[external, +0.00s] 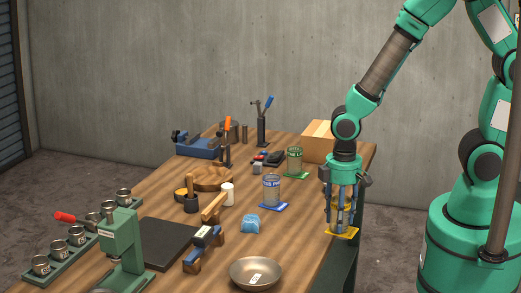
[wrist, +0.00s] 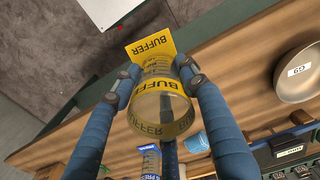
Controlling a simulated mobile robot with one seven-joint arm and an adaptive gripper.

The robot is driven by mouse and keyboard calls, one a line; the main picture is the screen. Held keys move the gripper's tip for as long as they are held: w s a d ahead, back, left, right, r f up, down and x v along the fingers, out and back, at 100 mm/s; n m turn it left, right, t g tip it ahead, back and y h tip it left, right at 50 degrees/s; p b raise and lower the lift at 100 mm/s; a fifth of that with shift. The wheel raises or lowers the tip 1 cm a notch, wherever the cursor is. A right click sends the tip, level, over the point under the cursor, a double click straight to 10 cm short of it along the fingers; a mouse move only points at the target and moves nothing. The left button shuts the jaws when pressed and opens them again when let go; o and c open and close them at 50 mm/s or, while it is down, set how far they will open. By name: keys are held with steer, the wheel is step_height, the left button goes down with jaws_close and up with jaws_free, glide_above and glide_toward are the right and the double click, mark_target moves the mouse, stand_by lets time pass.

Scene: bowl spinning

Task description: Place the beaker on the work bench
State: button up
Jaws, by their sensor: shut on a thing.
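My gripper (external: 341,222) is at the right edge of the work bench (external: 300,230), pointing down. In the wrist view its fingers (wrist: 160,82) are closed on either side of a clear beaker (wrist: 160,108) with a yellow band reading BUFFER. A yellow BUFFER plate (external: 343,235) lies at the bench edge just under the gripper; it also shows beyond the beaker in the wrist view (wrist: 151,46). The fingers hide most of the beaker in the external view. I cannot tell whether the beaker touches the plate.
A blue-labelled beaker (external: 271,188) and a green-labelled beaker (external: 294,161) stand on matching plates nearby. A metal bowl (external: 256,274) sits at the front, with a blue packet (external: 250,224) behind it. A cardboard box (external: 317,143) stands at the back right.

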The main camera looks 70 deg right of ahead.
steer(key=w+a+r+p, duration=0.2)
steer(key=w+a, duration=0.3)
steer(key=w, duration=1.1)
steer(key=w+a+r+n+p, duration=0.1)
steer(key=w+a+p, duration=0.3)
steer(key=w, duration=1.2)
steer(key=w+a+r+p, duration=0.2)
steer(key=w+a, duration=0.4)
steer(key=w, duration=1.1)
steer(key=shift+a+r+n+p, duration=0.15)
steer(key=shift+r+n+p, duration=0.2)
steer(key=shift+r, duration=0.25)
steer(key=shift+f, duration=3.15)
steer(key=shift+f+p, duration=0.35)
steer(key=shift+f, duration=1.55)
steer(key=shift+f, duration=0.15)
